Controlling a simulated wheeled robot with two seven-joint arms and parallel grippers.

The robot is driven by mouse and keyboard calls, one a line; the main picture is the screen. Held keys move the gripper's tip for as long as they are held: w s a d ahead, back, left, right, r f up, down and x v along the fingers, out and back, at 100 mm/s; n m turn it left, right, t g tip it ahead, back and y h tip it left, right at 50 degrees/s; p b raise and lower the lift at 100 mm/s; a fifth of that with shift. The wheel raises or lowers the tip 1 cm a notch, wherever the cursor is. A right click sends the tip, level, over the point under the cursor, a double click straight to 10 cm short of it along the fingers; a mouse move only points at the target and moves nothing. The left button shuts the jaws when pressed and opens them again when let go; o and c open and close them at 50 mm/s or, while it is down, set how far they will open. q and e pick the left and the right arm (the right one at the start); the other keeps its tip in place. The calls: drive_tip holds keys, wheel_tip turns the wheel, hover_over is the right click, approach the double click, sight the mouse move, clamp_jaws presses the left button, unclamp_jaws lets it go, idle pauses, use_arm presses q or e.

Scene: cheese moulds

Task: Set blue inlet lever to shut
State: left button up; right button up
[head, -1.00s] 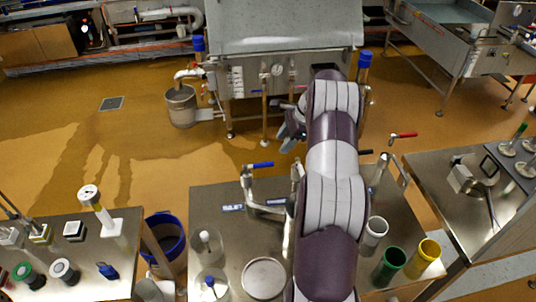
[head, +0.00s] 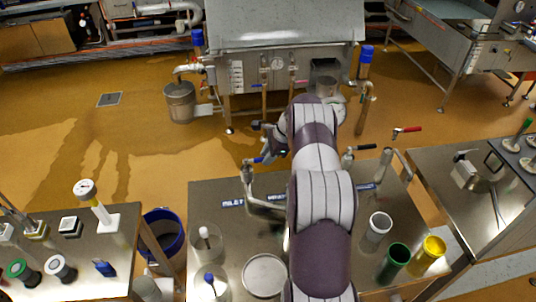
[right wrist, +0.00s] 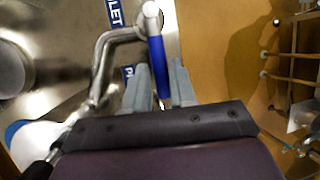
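The blue inlet lever (head: 252,161) sits on a metal valve pipe above the steel table, beside the INLET label (head: 232,202). In the right wrist view the blue handle (right wrist: 157,62) runs from the valve top down between my fingers. My right gripper (head: 268,148) is at the free end of the handle and partly hides it in the head view. In the right wrist view its two grey fingers (right wrist: 160,82) stand apart on either side of the handle, with small gaps showing. My left gripper is not in view.
A black lever (head: 366,148) and a red lever (head: 406,130) stand to the right of my arm. White, green (head: 394,262) and yellow cups stand on the table's right side. A blue bucket (head: 163,235) is in the gap at left. A steel vat (head: 285,28) stands beyond open floor.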

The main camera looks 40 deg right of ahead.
clamp_jaws()
drive_tip(key=shift+a, duration=0.1)
drive_tip(key=s+a+m+g+h+p, duration=0.1)
drive_tip(key=a+m+h+p, duration=0.6)
drive_tip(key=m, duration=1.1)
drive_tip(key=shift+s+a+p, duration=0.45)
drive_tip(key=shift+a+p, duration=0.95)
drive_tip(key=shift+p, duration=0.2)
drive_tip(key=shift+r, duration=0.1)
